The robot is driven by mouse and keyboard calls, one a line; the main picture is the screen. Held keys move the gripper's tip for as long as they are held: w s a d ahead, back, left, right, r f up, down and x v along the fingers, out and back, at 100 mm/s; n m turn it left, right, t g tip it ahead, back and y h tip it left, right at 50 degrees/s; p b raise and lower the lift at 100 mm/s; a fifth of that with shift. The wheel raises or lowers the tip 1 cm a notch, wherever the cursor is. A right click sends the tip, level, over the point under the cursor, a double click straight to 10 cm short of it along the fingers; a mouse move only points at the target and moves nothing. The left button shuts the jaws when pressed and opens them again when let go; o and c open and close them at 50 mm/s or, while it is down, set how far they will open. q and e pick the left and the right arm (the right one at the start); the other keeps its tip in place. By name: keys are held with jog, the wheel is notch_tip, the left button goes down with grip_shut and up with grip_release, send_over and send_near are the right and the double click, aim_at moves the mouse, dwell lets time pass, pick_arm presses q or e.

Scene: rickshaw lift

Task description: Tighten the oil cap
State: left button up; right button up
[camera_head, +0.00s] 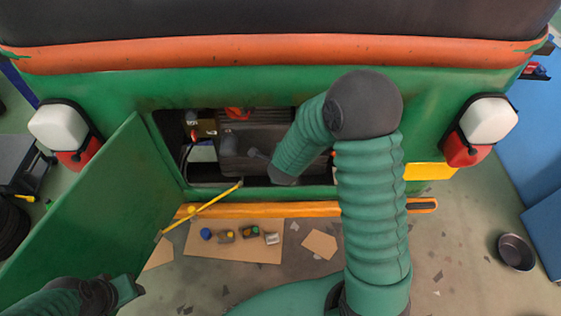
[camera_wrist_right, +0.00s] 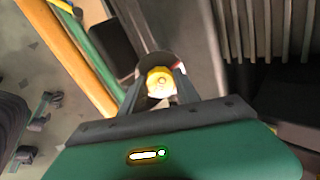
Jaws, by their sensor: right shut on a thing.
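The yellow oil cap (camera_wrist_right: 160,82) shows in the right wrist view between the fingertips of my right gripper (camera_wrist_right: 158,92). The fingers are shut on it. In the head view my right arm reaches into the open engine bay of the green rickshaw, and my right gripper (camera_head: 258,155) is beside the dark ribbed engine (camera_head: 232,158). The cap cannot be made out in the head view. My left gripper (camera_head: 128,290) is at the lower left, near the open green hatch door and away from the engine. Whether its fingers are open is unclear.
The open hatch door (camera_head: 95,200) stands to the left, with a yellow strut (camera_head: 205,208) across the lower left corner of the opening. An orange bumper (camera_head: 275,210) runs below. Cardboard (camera_head: 230,250) with several small items lies on the floor. A dark bowl (camera_head: 516,251) is at right.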

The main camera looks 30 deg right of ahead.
jog(key=shift+d, duration=0.15)
jog(key=shift+f+m+b, duration=0.1)
jog(key=shift+m+b, duration=0.95)
jog(key=shift+m, duration=0.25)
jog(key=o, duration=1.3)
jog(key=shift+s, duration=0.1)
jog(key=shift+c, duration=0.4)
